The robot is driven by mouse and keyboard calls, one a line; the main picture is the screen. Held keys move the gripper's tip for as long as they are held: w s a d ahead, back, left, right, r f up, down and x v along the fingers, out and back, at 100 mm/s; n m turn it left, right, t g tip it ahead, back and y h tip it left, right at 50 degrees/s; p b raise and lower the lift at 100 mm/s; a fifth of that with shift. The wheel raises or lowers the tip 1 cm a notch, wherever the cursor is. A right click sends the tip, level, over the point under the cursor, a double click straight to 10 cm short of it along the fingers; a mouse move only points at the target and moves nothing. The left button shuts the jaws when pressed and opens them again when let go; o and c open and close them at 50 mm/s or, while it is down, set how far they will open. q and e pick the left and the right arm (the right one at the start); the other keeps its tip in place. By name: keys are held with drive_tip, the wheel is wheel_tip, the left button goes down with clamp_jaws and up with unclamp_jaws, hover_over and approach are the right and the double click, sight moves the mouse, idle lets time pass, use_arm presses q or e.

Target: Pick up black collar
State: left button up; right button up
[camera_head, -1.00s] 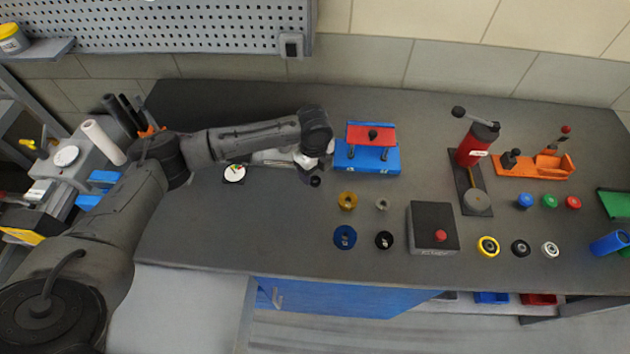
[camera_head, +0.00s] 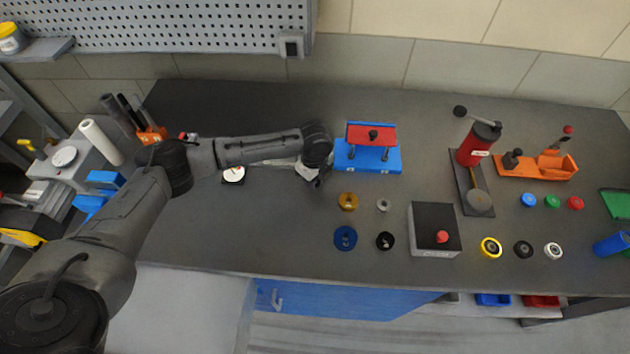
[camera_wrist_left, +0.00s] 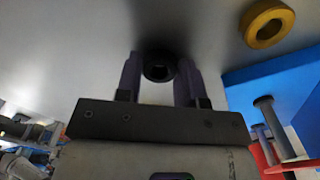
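A small black ring, which looks like the black collar (camera_wrist_left: 159,68), shows in the left wrist view on the grey surface, between the fingertips of my left gripper (camera_wrist_left: 160,75). The fingers stand on either side of it, very close; I cannot tell whether they touch it. In the head view my left gripper (camera_head: 318,178) points down at the bench, just left of the blue stand, and hides the collar. My right gripper is in neither view.
The blue stand with a red top (camera_head: 372,160) is close on the right. A yellow ring (camera_head: 348,202), a grey ring (camera_head: 383,205), a blue ring (camera_head: 345,238) and another black ring (camera_head: 385,241) lie nearer the front. A white dial (camera_head: 234,174) lies left.

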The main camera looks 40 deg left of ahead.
use_arm(q)
drive_tip(key=c, duration=0.4)
drive_tip(key=shift+r, duration=0.1)
